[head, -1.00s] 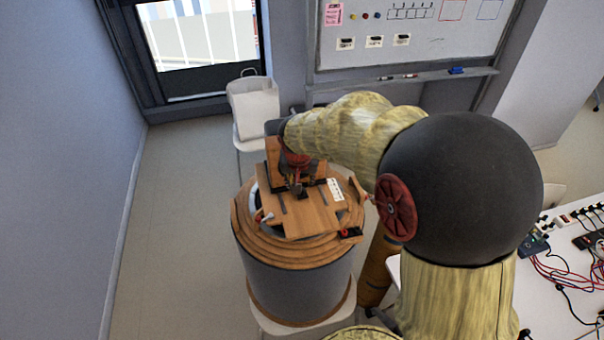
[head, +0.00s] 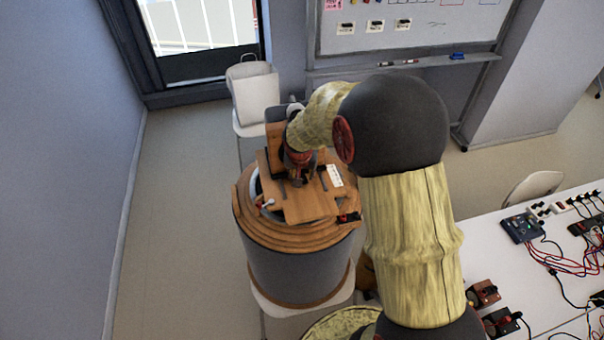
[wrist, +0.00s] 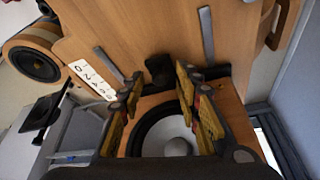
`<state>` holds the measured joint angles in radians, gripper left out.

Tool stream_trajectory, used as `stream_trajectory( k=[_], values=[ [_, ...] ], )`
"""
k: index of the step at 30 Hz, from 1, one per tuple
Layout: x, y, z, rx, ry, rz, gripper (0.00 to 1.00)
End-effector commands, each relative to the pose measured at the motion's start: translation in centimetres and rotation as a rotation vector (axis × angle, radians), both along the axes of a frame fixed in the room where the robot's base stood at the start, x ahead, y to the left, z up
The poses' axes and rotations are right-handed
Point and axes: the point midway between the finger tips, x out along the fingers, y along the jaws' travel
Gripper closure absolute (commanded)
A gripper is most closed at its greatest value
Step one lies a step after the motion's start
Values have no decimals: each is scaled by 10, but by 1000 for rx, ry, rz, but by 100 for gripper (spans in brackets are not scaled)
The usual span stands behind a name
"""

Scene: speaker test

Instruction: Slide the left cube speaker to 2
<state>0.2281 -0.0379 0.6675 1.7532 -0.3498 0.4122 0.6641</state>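A wooden box speaker with a white cone in a black ring (wrist: 148,128) shows between and beyond my fingers in the wrist view. I cannot tell whether it is the left cube speaker. My gripper (wrist: 158,76) is open, with yellow finger pads on either side of a small dark block (wrist: 160,69); contact is unclear. In the head view my gripper (head: 298,178) is over the wooden board (head: 312,207), and my arm partly hides that area. A white number strip (wrist: 92,79) lies on the board, with 2 near its upper end; it also shows in the head view (head: 334,176).
The board lies on a round grey drum with wooden rings (head: 300,265). A round wooden speaker (wrist: 36,62) is at the wrist view's upper left. A white table (head: 510,275) with wired devices stands right; floor at left is clear.

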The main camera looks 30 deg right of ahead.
Motion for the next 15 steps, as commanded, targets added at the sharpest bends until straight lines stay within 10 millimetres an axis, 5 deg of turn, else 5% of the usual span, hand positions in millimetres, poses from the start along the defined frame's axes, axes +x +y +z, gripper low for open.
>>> stream_trajectory(
  k=[15],
  values=[
    [0,0,0,0,0,0,91]
  ],
)
